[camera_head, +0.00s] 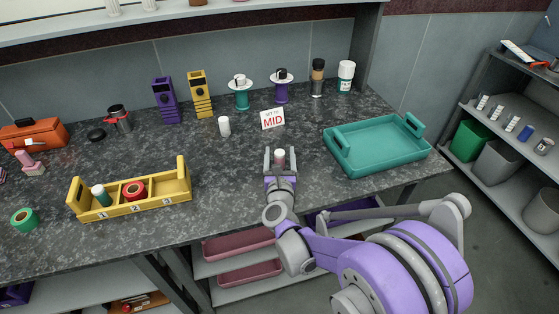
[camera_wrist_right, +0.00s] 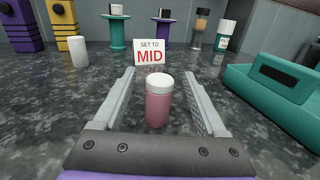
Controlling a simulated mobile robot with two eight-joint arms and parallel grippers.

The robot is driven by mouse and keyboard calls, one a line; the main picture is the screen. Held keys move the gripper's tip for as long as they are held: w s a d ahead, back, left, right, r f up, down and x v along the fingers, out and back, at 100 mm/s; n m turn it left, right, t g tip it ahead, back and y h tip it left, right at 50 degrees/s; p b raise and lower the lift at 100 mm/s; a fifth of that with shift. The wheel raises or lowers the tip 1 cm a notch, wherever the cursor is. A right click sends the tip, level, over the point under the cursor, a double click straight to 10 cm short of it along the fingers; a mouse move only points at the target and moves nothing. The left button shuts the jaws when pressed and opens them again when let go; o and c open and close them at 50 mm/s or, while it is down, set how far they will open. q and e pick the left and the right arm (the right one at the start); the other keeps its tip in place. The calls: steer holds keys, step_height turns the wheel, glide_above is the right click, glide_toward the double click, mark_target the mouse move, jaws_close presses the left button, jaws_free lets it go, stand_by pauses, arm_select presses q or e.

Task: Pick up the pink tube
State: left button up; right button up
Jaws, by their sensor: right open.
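The pink tube (camera_wrist_right: 158,103) has a white cap and stands upright on the dark speckled counter. In the head view its cap and upper part (camera_head: 280,156) show between my right gripper's fingers. My right gripper (camera_wrist_right: 165,105) is open, with one finger on each side of the tube. Gaps show between the tube and both fingers in the wrist view. The gripper also shows in the head view (camera_head: 280,160). My left gripper is in neither view.
A "SET TO MID" sign (camera_head: 272,119) and a white cylinder (camera_head: 224,126) stand behind the tube. A teal tray (camera_head: 343,157) is to the right. A yellow numbered rack (camera_head: 151,204) holding a teal tube and a red roll is to the left. Coloured stands line the back.

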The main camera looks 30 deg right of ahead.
steer(key=shift+w+d, duration=0.1)
steer(key=shift+w, duration=0.1)
jaws_close()
stand_by(0.3)
